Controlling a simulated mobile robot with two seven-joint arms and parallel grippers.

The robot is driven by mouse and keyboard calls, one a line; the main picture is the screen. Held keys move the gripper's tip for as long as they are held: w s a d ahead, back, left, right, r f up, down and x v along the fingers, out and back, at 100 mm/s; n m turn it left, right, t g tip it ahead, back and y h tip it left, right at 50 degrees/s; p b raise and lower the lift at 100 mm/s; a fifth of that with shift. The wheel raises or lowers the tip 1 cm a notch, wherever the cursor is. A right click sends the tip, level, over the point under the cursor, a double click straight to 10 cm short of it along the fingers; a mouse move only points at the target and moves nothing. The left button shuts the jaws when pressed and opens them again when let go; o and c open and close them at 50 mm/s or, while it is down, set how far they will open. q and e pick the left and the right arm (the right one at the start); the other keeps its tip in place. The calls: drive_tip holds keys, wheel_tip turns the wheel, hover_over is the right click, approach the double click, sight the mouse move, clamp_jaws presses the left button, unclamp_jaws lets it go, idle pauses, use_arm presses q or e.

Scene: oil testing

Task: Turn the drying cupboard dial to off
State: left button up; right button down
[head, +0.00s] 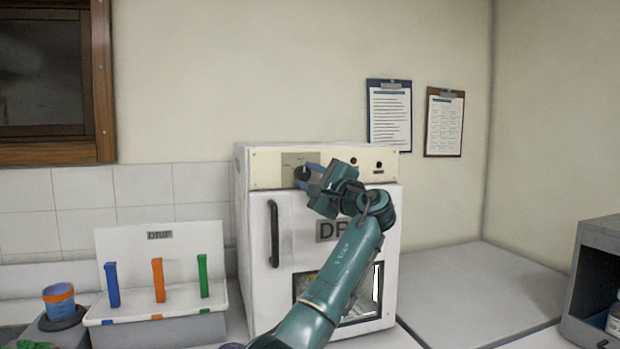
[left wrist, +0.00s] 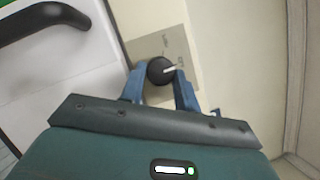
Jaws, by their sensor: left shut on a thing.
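The drying cupboard (head: 250,255) is a white box on the counter with a cream control panel (head: 270,172) along its top. Its black dial (head: 302,174) sits on a grey plate at the panel's left. My left gripper (head: 308,174) reaches the dial from the right, with its blue fingers at the knob. In the left wrist view the black dial (left wrist: 158,70) with a white pointer line lies between the two blue fingertips (left wrist: 160,80), and the fingers are shut on it. The marks on the plate are too small to read. My right gripper is not in view.
The cupboard's door has a black handle (head: 273,234) and a window. A white rack (head: 130,265) with blue, orange and green strips and a blue cup (head: 58,300) stand at left. A grey box (head: 598,275) is at far right. The counter between is clear.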

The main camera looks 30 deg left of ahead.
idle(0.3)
use_arm(q)
drive_tip(key=o, duration=1)
drive_tip(key=shift+c, duration=0.2)
drive_tip(key=shift+f, duration=0.15)
